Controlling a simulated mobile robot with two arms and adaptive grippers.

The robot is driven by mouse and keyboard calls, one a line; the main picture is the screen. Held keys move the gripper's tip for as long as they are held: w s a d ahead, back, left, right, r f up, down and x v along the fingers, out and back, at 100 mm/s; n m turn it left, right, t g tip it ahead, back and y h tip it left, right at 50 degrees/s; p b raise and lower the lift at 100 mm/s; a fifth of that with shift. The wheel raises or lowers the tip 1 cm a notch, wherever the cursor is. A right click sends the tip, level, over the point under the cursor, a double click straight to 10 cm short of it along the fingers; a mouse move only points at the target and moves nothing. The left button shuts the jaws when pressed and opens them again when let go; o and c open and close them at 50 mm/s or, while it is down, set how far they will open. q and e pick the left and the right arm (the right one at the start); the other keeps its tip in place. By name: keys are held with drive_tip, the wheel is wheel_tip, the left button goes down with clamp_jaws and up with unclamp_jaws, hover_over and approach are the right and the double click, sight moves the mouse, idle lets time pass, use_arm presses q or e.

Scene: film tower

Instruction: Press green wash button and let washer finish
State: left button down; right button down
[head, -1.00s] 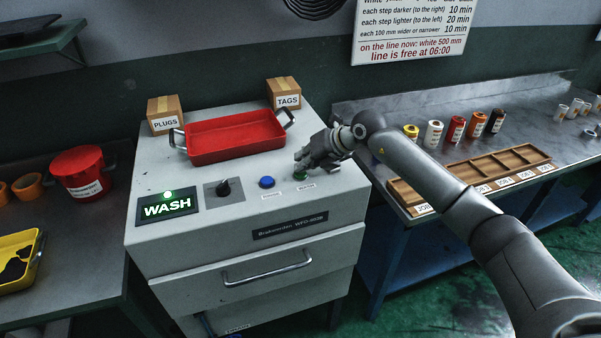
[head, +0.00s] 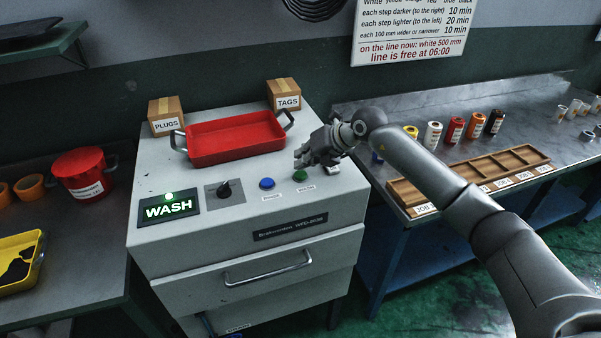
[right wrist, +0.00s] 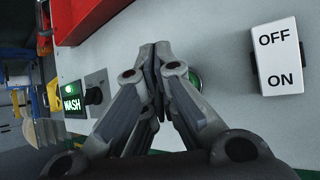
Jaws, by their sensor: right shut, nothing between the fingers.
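The washer (head: 185,246) is a pale grey cabinet with a sloped control top. Its WASH sign (head: 169,207) is lit green, with a small green lamp (head: 169,195) glowing above it. The green button (head: 300,176) sits at the right of the panel, and part of it shows in the right wrist view (right wrist: 195,80) behind my fingers. My right gripper (head: 303,159) is shut and empty, just above and behind the green button, apart from it in the head view. My left gripper is not in view.
A blue button (head: 267,184) and a black knob (head: 224,189) are left of the green button. A red tray (head: 235,140) lies on the washer top before the PLUGS (head: 165,117) and TAGS boxes (head: 284,95). An OFF/ON switch (right wrist: 277,57) shows in the wrist view.

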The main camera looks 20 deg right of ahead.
sight(303, 172)
drive_tip(key=shift+r+p, duration=1.7)
drive_tip(key=shift+r, duration=0.85)
